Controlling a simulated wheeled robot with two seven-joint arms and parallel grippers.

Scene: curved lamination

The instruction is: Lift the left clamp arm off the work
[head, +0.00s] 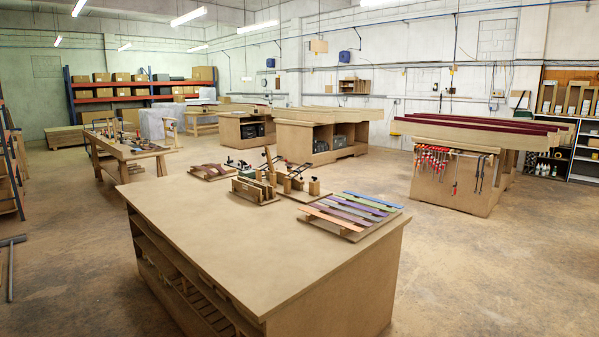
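A wooden jig (255,189) stands at the far edge of the big workbench in the head view. A second wooden fixture (300,188) with upright posts and dark clamp parts sits just right of it. Dark clamp hardware (238,165) also shows at the back left of the jig. These parts are small and overlap, so I cannot tell which piece is the left clamp arm or whether it touches the work. Neither of my grippers is in view.
The near workbench top (215,235) is mostly bare. A rack of coloured strips (350,212) lies at its right.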

